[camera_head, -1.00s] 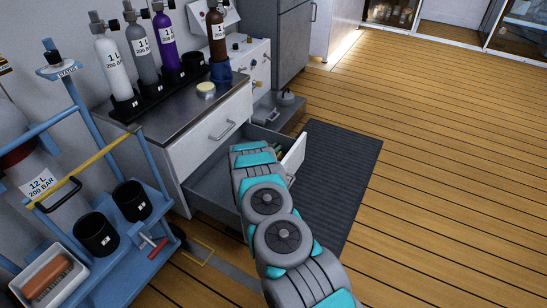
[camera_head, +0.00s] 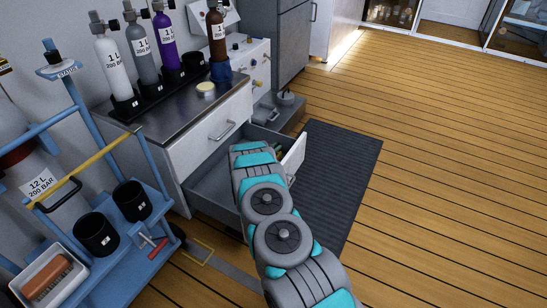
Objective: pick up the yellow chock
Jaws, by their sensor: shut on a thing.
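No yellow chock can be made out for certain. My arm reaches into an open drawer (camera_head: 207,196) below the steel-topped cabinet. My gripper is hidden behind my own arm links, so neither its jaws nor anything between them shows. A small yellow-green item (camera_head: 278,149) shows inside the drawer, just right of my arm's far end; it is too small and covered to identify.
The drawer front (camera_head: 293,158) stands out over a dark ribbed mat (camera_head: 345,170). A blue trolley (camera_head: 130,250) with black cups stands at left, beside a yellow outline (camera_head: 205,257) on the floor. Several small cylinders stand on the cabinet top (camera_head: 180,108). Wooden floor at right is clear.

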